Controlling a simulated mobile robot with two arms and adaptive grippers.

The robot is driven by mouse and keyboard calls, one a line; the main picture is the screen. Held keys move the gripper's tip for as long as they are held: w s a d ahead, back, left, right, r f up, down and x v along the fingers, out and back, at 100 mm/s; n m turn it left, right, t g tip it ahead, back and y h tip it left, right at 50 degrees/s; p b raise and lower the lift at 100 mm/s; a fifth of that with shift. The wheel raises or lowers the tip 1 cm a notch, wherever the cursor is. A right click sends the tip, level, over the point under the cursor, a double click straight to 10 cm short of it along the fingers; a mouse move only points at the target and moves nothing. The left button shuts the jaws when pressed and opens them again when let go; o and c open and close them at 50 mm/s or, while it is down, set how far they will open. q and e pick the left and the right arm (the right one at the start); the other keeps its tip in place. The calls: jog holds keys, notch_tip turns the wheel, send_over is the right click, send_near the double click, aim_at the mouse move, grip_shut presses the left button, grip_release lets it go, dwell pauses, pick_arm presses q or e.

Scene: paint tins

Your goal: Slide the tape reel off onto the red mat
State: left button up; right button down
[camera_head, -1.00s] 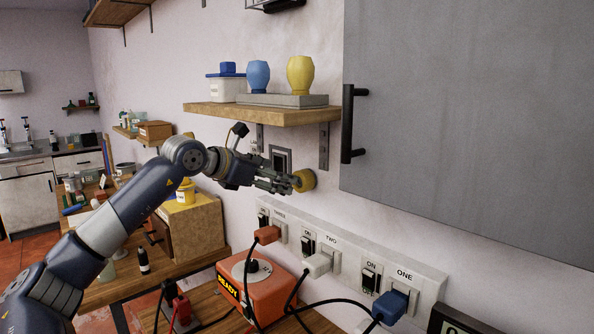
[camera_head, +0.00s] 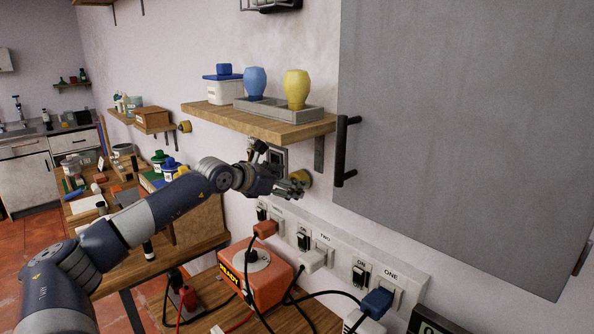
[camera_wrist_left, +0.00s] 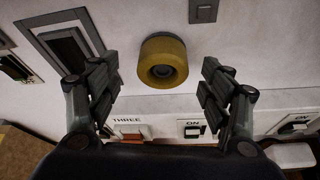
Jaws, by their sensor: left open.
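A round yellow thing with a dark centre, which looks like the tape reel (camera_head: 300,177), sits on the wall below the wooden shelf. It also shows in the left wrist view (camera_wrist_left: 162,62), ahead of the fingers. My left gripper (camera_head: 290,188) is in front of it, close to the wall. In the left wrist view its fingers (camera_wrist_left: 160,85) are spread wide, with nothing held between them. The reel lies between their lines, slightly beyond the tips, and I see no contact. I cannot make out a red mat in these frames. My right gripper is not in view.
The shelf (camera_head: 262,124) above holds a white tub (camera_head: 224,90), a blue vase (camera_head: 255,83) and a yellow vase (camera_head: 296,88). A socket strip (camera_head: 340,262) runs below the reel, with cables and an orange box (camera_head: 256,272). A grey cabinet door (camera_head: 460,130) is at right.

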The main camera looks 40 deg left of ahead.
pick_arm(q)
jog(key=p+x, duration=0.1)
jog(key=x, duration=0.2)
jog(key=shift+d+r+p, duration=0.1)
jog(key=shift+r+p, duration=0.1)
jog(key=shift+p, duration=0.15)
jog(key=shift+w+f, duration=0.35)
jog(key=shift+w, duration=0.15)
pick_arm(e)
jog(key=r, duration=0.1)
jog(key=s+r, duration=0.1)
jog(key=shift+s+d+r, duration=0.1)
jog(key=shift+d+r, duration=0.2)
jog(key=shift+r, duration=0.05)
pick_arm(q)
jog(key=shift+c, duration=0.2)
